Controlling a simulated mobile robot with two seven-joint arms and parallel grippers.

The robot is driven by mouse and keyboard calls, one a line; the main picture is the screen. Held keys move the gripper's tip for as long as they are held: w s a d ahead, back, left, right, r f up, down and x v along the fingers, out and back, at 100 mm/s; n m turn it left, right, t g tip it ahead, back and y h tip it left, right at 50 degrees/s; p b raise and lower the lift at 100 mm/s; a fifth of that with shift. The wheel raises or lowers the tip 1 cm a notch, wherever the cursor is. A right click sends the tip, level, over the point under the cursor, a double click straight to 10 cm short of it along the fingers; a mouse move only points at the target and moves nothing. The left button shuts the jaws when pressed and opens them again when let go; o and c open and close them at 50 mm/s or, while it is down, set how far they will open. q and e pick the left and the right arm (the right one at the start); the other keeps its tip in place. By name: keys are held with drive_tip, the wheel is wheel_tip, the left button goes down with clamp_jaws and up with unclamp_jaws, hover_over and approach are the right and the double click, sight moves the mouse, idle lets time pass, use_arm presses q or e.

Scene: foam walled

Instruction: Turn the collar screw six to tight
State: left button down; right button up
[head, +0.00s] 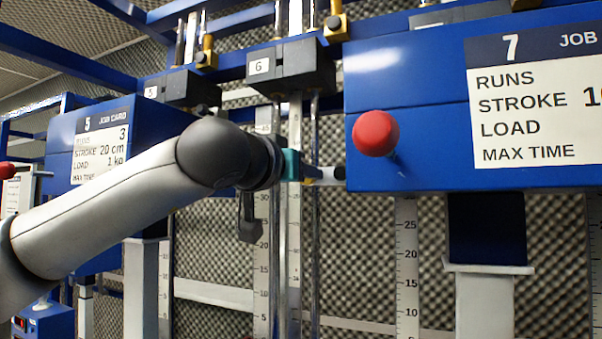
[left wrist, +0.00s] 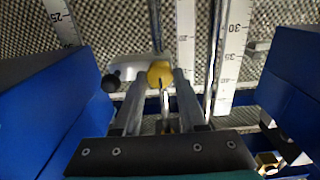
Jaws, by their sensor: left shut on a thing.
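The station marked 6 (head: 262,67) stands in the middle of the head view, with upright rods and a ruler (head: 262,290) below its black block. My left gripper (head: 318,173) reaches in among these rods, beside the blue box of station 7. In the left wrist view a round yellow knob (left wrist: 160,73), apparently the collar screw, sits between the tips of my left gripper (left wrist: 160,84), which is shut on it. A pale collar-like piece (left wrist: 128,70) with a black knob (left wrist: 111,83) shows behind it. My wrist hides the screw in the head view. My right gripper is not in view.
A blue box with job card 7 (head: 535,100) and a red knob (head: 375,132) stands close right of my left gripper. The blue box of station 5 (head: 115,125) is behind my arm at left. Blue walls flank both sides in the left wrist view.

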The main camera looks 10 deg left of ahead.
use_arm(q)
drive_tip(key=shift+c, duration=2.2)
unclamp_jaws()
drive_tip(key=shift+s, duration=0.1)
drive_tip(key=s+a+b, duration=0.3)
drive_tip(key=s, duration=1.2)
